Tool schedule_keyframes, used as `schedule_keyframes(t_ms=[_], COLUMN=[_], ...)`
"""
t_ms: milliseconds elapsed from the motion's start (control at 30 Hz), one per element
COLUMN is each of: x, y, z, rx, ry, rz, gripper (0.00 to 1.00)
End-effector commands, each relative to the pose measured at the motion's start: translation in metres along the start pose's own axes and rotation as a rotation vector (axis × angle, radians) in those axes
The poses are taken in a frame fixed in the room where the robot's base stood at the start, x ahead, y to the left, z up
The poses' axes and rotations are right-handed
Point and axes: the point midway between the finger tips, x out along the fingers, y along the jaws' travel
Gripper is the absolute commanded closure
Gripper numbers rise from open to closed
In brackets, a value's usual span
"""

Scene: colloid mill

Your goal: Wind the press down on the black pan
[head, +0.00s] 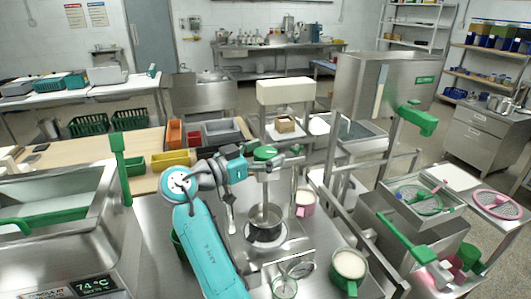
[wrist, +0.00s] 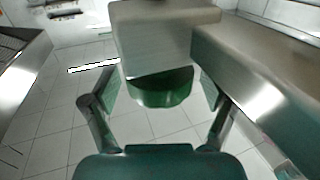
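The black pan (head: 265,236) stands on the steel bench in the head view, under a grey vertical press shaft (head: 264,192) that reaches down into it. A round green handle (head: 265,152) is at the top of the shaft. My gripper (head: 283,162) is level with the handle, close by it. In the wrist view, the fingers of my gripper (wrist: 158,95) are spread apart. A dark green rounded part (wrist: 165,90) shows between and beyond them, probably the handle. I cannot tell whether the fingers touch it.
A pink mug (head: 305,204) stands right of the pan, and a green mug (head: 348,268) stands at the front right. A steel frame (head: 345,215) rises close on the right. A cream box (head: 286,91) is behind the press. A steel tank (head: 75,210) is on the left.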

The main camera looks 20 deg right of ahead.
Motion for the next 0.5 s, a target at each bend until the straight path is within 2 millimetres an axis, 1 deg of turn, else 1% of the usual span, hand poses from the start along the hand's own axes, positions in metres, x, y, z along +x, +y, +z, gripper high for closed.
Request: schedule_keyframes(t_ms=[167,267,367,500], x=[-0.001,-0.005,-0.017,-0.043], y=[0.0,-0.001,-0.001,-0.001], z=[0.0,0.0,-0.001,0.0], rx=[0.001,0.001,0.001,0.0], ry=[0.0,0.0,0.001,0.0], rz=[-0.001,-0.002,-0.004,-0.005], gripper=[0.14,0.14,0.14,0.14])
